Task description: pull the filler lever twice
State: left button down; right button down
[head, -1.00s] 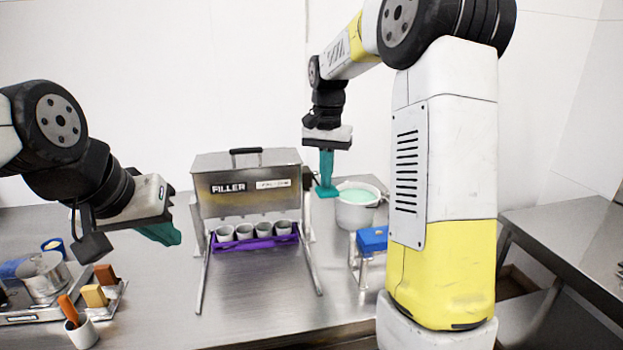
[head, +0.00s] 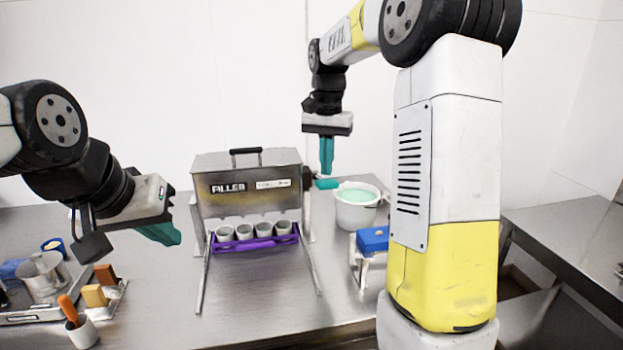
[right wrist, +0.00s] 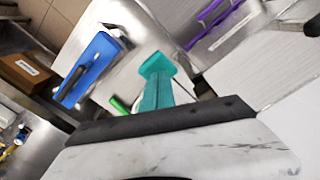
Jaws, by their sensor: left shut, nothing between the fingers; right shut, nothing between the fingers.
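The steel filler (head: 247,187) stands on the table with its lid closed. In the right wrist view the teal fingers (right wrist: 155,90) show in the middle, and I cannot clearly tell fingertip from lever there. Several grey cups stand in the purple tray (head: 256,245) under the filler. My left gripper (head: 165,236) is shut and empty, left of the filler.
A white bucket (head: 356,214) with mint-green contents stands right of the lever. A blue block (head: 373,239) rests on a small metal stand in front of it. A steel pot (head: 42,272) and a small cup (head: 82,333) are at left. The front middle table is clear.

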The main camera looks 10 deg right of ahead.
jog(key=shift+f, duration=0.1)
notch_tip(320, 180, down, 8)
dwell(1.6)
jog(key=shift+r, duration=4.1)
jog(key=shift+r, duration=2.55)
